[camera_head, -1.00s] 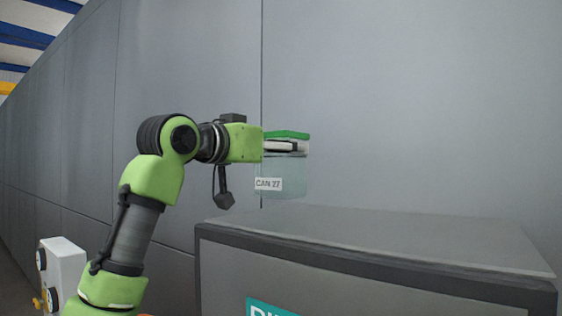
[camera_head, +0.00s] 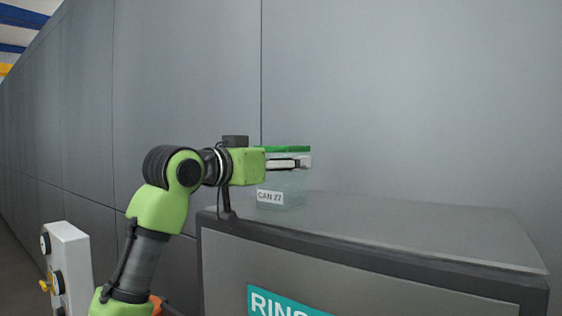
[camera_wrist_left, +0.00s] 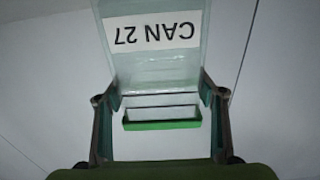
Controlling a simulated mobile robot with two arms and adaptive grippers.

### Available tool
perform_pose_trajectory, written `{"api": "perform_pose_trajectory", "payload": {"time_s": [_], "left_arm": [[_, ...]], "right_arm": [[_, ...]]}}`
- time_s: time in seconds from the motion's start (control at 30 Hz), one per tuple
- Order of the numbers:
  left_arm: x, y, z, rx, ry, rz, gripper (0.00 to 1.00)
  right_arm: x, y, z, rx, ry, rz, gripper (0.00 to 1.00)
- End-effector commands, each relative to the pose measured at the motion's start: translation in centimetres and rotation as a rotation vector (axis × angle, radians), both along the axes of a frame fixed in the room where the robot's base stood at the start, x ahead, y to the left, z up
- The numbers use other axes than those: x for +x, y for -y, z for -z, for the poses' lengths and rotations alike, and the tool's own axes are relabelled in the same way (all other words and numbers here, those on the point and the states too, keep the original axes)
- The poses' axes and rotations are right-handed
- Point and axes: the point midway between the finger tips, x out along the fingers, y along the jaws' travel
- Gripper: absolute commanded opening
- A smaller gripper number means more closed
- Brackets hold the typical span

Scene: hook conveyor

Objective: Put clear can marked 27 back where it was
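The clear can marked CAN 27 (camera_head: 284,188) has a green rim and a white label. My left gripper (camera_head: 290,163) is shut on it near the top. The can is upright over the left back part of the grey cabinet top (camera_head: 400,232); I cannot tell whether its base touches the surface. In the left wrist view the can (camera_wrist_left: 155,70) sits between the two fingers of the left gripper (camera_wrist_left: 160,98), its label upside down. My right gripper is not in view.
The cabinet has a teal sign (camera_head: 285,302) on its front, partly cut off. A grey panel wall (camera_head: 400,90) stands behind. A white control box (camera_head: 68,262) with knobs is at the lower left. The rest of the cabinet top is clear.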

Motion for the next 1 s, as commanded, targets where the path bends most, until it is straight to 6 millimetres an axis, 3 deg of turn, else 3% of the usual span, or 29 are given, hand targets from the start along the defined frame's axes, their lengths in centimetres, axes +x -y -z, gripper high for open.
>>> {"api": "perform_pose_trajectory", "payload": {"time_s": [0.47,1.0], "left_arm": [[-0.3,-0.3,-0.2,-0.001,0.002,-0.001,0.74],[-8.3,-6.1,-0.1,0.001,0.004,-0.002,0.74]], "right_arm": [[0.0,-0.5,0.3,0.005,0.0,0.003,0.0],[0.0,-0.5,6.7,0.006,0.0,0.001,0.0]]}}
